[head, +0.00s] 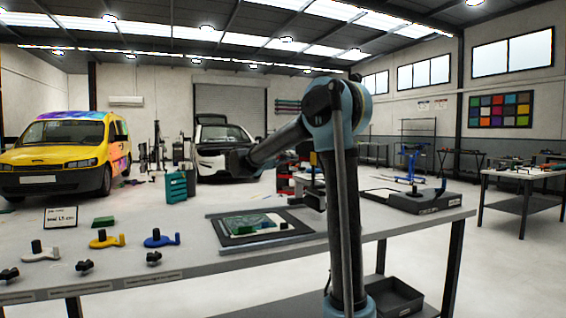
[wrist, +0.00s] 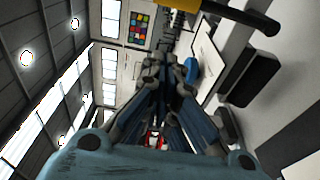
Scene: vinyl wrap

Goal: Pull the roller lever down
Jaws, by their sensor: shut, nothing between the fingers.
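A low black unit (head: 415,200) stands on the right part of the grey bench, with a pale label on its front. A thin upright stalk (head: 441,185) rises at its right end; it may be the roller lever, but I cannot be sure. My gripper (wrist: 168,65) shows in the wrist view, shut and empty. In the head view my arm reaches over the bench and its upright link blocks part of the view, so I cannot tell how far the gripper is from the stalk. The wrist view shows no clear contact with anything.
A dark mat (head: 265,231) with a green-and-white sheet lies mid-bench. White (head: 42,254), yellow (head: 106,241) and blue (head: 160,240) tools stand at the left. A black bin (head: 396,298) is below the bench.

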